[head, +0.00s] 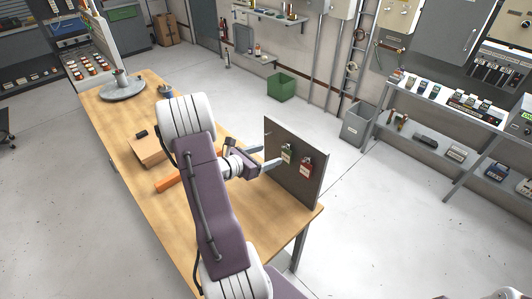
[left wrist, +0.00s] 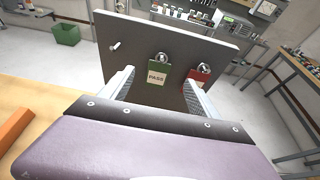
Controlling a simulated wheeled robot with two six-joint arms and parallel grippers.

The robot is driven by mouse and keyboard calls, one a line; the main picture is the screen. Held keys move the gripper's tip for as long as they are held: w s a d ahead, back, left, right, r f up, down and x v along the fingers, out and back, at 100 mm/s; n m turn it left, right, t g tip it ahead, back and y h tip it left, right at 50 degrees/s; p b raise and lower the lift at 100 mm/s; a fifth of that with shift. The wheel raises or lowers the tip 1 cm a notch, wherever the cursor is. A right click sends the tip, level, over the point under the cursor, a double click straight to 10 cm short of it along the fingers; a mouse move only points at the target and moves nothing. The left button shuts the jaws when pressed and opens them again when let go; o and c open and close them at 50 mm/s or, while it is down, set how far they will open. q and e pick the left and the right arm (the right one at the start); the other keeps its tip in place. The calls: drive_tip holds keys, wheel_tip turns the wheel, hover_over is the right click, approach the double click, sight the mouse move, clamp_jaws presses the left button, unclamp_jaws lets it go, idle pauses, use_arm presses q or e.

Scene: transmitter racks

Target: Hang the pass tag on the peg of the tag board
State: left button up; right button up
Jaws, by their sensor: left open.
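The tag board (head: 312,187) is a dark upright panel near the table's right edge; it also shows in the left wrist view (left wrist: 175,45). The green pass tag (left wrist: 157,73), marked PASS, hangs by its ring at the board's face and shows in the head view (head: 286,153). A bare peg (left wrist: 115,46) sticks out left of it in the left wrist view. My left gripper (head: 273,157) is open in front of the board. In the left wrist view the pass tag appears between its fingers (left wrist: 160,79), with no visible grip. My right gripper is out of view.
A red tag (head: 306,168) hangs beside the pass tag, close behind one finger in the left wrist view (left wrist: 199,77). A cardboard box (head: 147,151) and an orange bar (head: 167,183) lie on the wooden table (head: 258,222). A round grey stand (head: 122,88) is at the far end.

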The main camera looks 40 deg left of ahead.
sight(286, 149)
use_arm(q)
drive_tip(key=p+x, duration=0.2)
drive_tip(key=x, duration=0.7)
drive_tip(key=shift+f+p, duration=0.1)
drive_tip(key=shift+p, duration=0.2)
drive_tip(key=shift+s, duration=0.1)
drive_tip(key=c, duration=1.4)
drive_tip(key=shift+s+r, duration=0.15)
drive_tip(key=shift+r, duration=0.05)
drive_tip(key=shift+s, duration=0.7)
drive_tip(key=shift+r, duration=0.2)
